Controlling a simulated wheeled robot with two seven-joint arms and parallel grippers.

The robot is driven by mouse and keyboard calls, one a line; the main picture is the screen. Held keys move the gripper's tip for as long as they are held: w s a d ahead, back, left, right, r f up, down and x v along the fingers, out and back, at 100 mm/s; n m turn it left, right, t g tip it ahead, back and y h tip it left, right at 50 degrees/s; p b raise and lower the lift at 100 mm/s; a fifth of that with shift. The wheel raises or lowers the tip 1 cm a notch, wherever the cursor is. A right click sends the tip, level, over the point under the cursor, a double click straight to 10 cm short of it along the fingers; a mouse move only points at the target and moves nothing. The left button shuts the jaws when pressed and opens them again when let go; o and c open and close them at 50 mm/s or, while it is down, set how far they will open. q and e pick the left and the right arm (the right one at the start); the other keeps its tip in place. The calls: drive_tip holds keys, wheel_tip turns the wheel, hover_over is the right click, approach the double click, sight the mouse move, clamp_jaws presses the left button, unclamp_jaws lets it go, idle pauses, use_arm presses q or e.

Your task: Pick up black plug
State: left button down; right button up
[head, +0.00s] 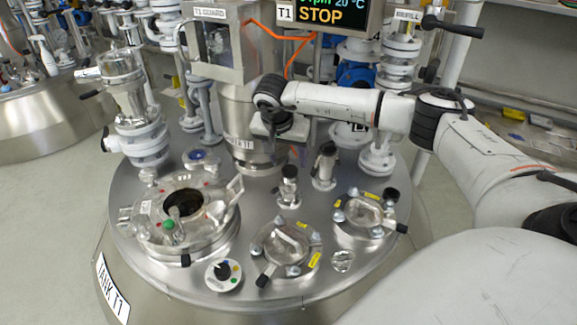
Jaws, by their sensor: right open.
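The tank top holds several small fittings with dark caps, and I cannot tell for certain which one is the black plug. One dark-capped fitting (289,186) stands just in front of my right gripper in the picture. Another dark-capped fitting (326,166) stands to its right. My right gripper (282,152) hangs from the right arm, pointing down above the back middle of the tank top. It is open, and no object shows between its fingers, which are small and partly blurred against the metal column behind. My left gripper is not in view.
The round steel tank top (200,285) carries an open port (184,204) at left, two clamped round covers (280,250) (358,215) and a dial (223,274). A guard box (213,45), valves and an orange cable (291,62) crowd the back.

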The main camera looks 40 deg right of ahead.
sight(289, 170)
drive_tip(key=b+x, duration=0.1)
drive_tip(key=x, duration=0.3)
drive_tip(key=shift+a+f, duration=0.1)
drive_tip(key=shift+a, duration=0.1)
drive_tip(key=b+x, duration=0.2)
drive_tip(key=x, duration=0.1)
drive_tip(key=shift+f, duration=0.4)
drive_tip(key=shift+w+d+f, duration=0.15)
drive_tip(key=shift+d+f, duration=0.1)
drive_tip(key=shift+f, duration=0.05)
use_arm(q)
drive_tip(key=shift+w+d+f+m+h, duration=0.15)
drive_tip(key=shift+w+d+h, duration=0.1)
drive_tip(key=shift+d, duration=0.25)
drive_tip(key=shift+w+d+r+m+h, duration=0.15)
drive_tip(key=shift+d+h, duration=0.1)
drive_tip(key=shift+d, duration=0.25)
use_arm(e)
drive_tip(key=c, duration=1.2)
